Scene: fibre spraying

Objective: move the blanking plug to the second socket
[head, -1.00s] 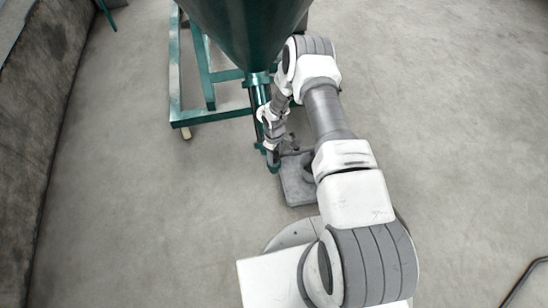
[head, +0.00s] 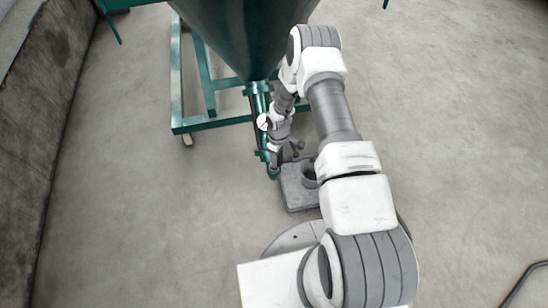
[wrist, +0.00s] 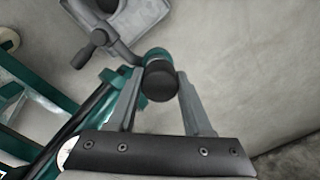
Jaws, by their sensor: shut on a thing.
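A dark round plug (wrist: 160,82) is between the two grey fingers of my gripper (wrist: 159,74) in the wrist view. The gripper is shut on it. Just beyond the plug is the round end of a teal pipe (wrist: 156,54); I cannot tell whether the plug touches it. In the head view my gripper (head: 287,155) is beside the teal pipe's lower end (head: 273,172), and the plug cannot be made out there. I cannot tell which opening is the second socket.
A grey slab (head: 296,198) with a dark ring-shaped cup (head: 309,172) lies on the floor close to the gripper. A dark green hopper (head: 245,35) on a teal frame (head: 176,75) stands behind. A dark-knobbed handle (wrist: 82,54) is near the pipe.

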